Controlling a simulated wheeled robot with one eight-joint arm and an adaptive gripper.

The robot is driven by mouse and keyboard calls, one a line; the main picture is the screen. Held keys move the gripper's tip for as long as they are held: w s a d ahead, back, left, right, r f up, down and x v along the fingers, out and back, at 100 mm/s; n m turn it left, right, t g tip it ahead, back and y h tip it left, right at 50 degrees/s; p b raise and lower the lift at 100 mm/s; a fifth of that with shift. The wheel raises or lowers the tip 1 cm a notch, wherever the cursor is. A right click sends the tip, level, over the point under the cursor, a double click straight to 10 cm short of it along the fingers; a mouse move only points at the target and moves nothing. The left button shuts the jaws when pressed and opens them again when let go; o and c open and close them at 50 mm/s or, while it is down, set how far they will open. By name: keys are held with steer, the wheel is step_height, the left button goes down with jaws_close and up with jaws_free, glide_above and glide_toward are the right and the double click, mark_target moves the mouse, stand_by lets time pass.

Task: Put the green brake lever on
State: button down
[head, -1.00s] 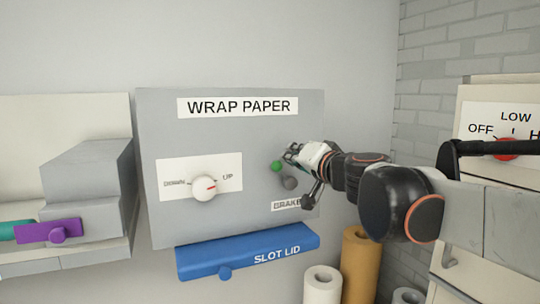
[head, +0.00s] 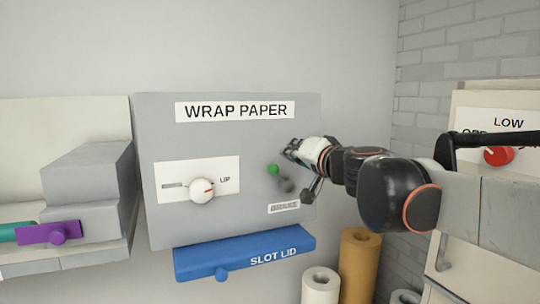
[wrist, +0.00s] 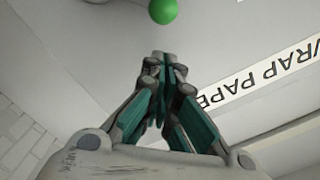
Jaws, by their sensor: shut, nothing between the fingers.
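The brake lever shows in the head view as a green ball knob (head: 272,170) with a dark grey pivot (head: 286,185) below and right of it, on the grey wrap paper panel (head: 240,135). In the wrist view the green knob (wrist: 163,11) is at the top edge, beyond the fingertips. My gripper (head: 289,148) is just above and right of the knob. In the wrist view its fingers (wrist: 161,58) are together with nothing between them. A gap shows between fingertips and knob in the wrist view; I cannot tell its depth.
A white dial (head: 202,190) sits on the panel's left. A blue slot lid (head: 245,252) runs along the bottom. Paper rolls (head: 357,265) stand below right. A cabinet with a red knob (head: 498,156) is at right. A purple bar (head: 50,233) is at far left.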

steer(key=shift+w+d+r+b+v, duration=0.25)
steer(key=shift+d+r+b+v, duration=0.65)
steer(key=shift+v, duration=4.45)
steer(key=s+a+f+n+g+b, duration=0.1)
steer(key=s+f+g+b, duration=0.15)
steer(key=f+b, duration=0.65)
steer(key=s+a+f+n+g+b, duration=0.1)
steer(key=s+a+f+n+b, duration=0.2)
steer(key=f, duration=1.2)
steer(key=s+f+g+b, duration=0.2)
steer(key=s+f+b, duration=0.35)
steer(key=f, duration=0.65)
steer(key=s+d+f+g+h+b, duration=0.1)
steer(key=f+b, duration=0.4)
steer(key=f, duration=0.6)
steer(key=s+d+f+g+h+b, duration=0.1)
steer(key=s+d+f+h+b, duration=0.2)
steer(key=s+f+b, duration=0.3)
steer(key=s+d+f+g+h+b, duration=0.2)
steer(key=s+d+f+b, duration=0.2)
steer(key=f, duration=1.2)
steer(key=shift+d+f+n+b, duration=0.25)
steer(key=shift+d+n+b, duration=0.05)
steer(key=shift+b, duration=0.55)
